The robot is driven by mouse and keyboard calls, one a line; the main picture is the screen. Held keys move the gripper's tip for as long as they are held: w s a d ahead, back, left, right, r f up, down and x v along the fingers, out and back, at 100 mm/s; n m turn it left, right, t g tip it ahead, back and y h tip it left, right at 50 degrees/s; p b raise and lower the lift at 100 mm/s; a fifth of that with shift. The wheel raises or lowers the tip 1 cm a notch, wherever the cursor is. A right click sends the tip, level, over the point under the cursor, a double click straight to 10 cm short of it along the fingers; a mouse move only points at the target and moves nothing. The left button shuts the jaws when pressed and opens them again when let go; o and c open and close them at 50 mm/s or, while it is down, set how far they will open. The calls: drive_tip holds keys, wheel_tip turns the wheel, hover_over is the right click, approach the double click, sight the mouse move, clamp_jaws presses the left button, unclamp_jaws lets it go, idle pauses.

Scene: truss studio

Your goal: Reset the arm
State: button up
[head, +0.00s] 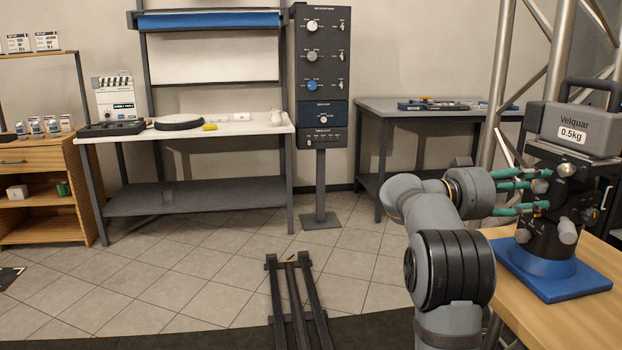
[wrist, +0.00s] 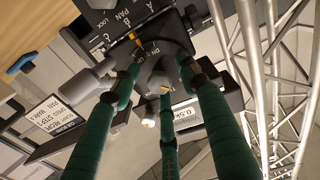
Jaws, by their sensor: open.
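A black pan-and-tilt head (head: 562,205) with several knobs stands on a blue base plate (head: 552,270) on the wooden table at right. A grey case-like block (head: 580,128) marked "Velquar 0.5kg" sits on top of it. My gripper (head: 540,194), with green padded fingers, reaches from the left to the head's knobs. In the wrist view my gripper (wrist: 160,76) has its fingers spread around a dark round knob (wrist: 156,84) with a pale pointed cap. It is open; I cannot tell whether the fingertips touch. "PAN" and "LOCK" lettering shows on the black housing (wrist: 122,18).
The wooden table (head: 540,315) carries the head. Metal truss tubes (head: 497,80) rise close behind. In the wrist view a grey cylindrical knob (wrist: 82,86) and a printed card (wrist: 52,118) lie left of the fingers. A dark floor frame (head: 292,300) stands left of my arm.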

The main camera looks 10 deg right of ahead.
drive_tip(key=shift+m, duration=1)
drive_tip(key=shift+w+a+m, duration=0.1)
drive_tip(key=shift+a+m, duration=0.1)
drive_tip(key=shift+m, duration=0.1)
drive_tip(key=shift+a, duration=0.8)
